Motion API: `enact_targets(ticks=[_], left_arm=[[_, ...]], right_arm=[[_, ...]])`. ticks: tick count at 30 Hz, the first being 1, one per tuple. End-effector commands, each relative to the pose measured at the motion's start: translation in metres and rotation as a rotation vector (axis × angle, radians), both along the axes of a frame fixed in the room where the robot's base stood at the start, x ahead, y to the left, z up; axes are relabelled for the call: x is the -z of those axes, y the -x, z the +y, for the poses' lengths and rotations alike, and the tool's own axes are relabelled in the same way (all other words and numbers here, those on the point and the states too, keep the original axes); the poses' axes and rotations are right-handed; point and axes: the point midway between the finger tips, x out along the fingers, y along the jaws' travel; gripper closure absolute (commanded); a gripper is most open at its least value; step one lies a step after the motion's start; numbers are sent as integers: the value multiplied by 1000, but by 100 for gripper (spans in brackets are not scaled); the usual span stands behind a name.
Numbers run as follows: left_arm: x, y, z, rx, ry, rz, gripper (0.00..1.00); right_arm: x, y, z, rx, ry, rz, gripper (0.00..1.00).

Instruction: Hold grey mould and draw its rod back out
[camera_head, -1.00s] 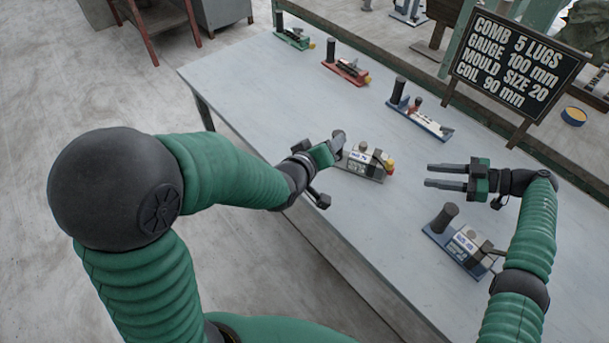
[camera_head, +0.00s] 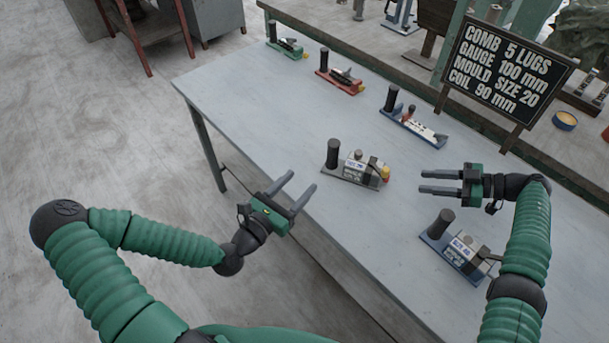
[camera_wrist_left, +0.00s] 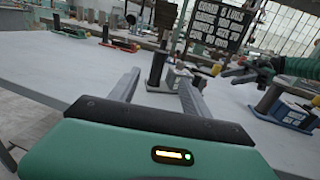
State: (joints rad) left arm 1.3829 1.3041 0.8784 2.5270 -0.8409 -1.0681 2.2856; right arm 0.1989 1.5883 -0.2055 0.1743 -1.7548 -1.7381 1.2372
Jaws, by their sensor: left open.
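The grey mould (camera_head: 352,170) sits on the grey table with a dark upright cylinder at its left end and a yellow-orange tip at its right end. It also shows in the left wrist view (camera_wrist_left: 176,78), beyond the fingers. I cannot make out its rod clearly. My left gripper (camera_head: 298,188) is open and empty, off the table's front edge and to the left of the mould, apart from it. My right gripper (camera_head: 422,182) is open and empty, to the right of the mould, its fingers pointing left.
A blue-based mould (camera_head: 456,248) stands nearer, below my right gripper. Green (camera_head: 288,48), red (camera_head: 340,80) and blue-and-white (camera_head: 412,126) devices stand farther back on the table (camera_head: 250,110). A black sign (camera_head: 508,70) stands at the back right. The table's left part is clear.

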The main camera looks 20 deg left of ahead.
Motion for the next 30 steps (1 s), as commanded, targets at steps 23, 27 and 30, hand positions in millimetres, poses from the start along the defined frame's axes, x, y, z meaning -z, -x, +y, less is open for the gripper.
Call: enact_targets(ticks=[23, 27, 30], left_arm=[[0, -152, -38, 0, -4, 1, 44], [1, -159, -40, 0, -4, 2, 44], [1, -160, -40, -1, -4, 2, 44]], right_arm=[[0, 0, 0, 0, 1, -1, 64], [-1, 0, 0, 0, 1, -1, 64], [-1, 0, 0, 0, 1, -1, 64]])
